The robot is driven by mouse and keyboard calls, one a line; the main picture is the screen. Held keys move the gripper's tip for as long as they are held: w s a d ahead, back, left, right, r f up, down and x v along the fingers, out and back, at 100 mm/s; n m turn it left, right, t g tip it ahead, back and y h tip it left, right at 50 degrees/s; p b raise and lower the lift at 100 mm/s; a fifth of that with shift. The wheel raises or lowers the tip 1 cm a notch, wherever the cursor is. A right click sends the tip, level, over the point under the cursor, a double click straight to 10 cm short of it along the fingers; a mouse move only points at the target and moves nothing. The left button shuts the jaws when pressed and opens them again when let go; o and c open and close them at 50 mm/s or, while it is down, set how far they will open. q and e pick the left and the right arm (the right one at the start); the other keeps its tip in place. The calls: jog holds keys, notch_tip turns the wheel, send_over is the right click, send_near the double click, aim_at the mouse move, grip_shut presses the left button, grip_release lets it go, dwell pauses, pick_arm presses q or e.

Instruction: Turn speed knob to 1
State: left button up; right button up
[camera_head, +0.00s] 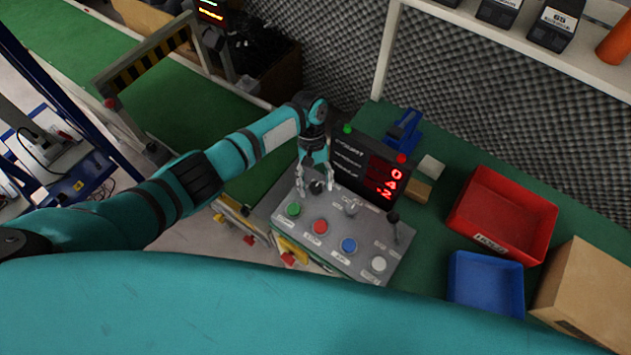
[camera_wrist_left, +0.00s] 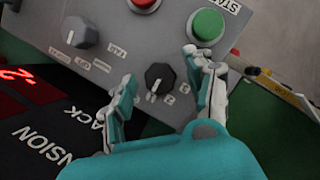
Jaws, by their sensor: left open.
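The speed knob, a black round knob (camera_wrist_left: 159,79) with a white pointer line and number labels beside it, sits on the grey control panel (camera_wrist_left: 118,22). In the head view the knob (camera_head: 317,187) shows at the panel's upper left corner. My left gripper (camera_wrist_left: 160,100) is open, with one finger on each side of the knob; I cannot tell whether they touch it. In the head view the left gripper (camera_head: 314,183) hangs over the same corner. A second, grey knob (camera_wrist_left: 79,33) is on the panel. My right gripper is not in view.
Green (camera_head: 293,209), red (camera_head: 320,226), blue (camera_head: 348,245) and white (camera_head: 378,263) buttons line the panel's front. A lever (camera_head: 394,222) rises at its right. A display with red digits (camera_head: 370,170) stands behind. A red bin (camera_head: 502,215) and blue bin (camera_head: 485,281) are right.

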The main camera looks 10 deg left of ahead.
pick_arm(q)
jog(key=v, duration=1.2)
jog(key=shift+d+f, duration=0.1)
jog(key=shift+f, duration=0.05)
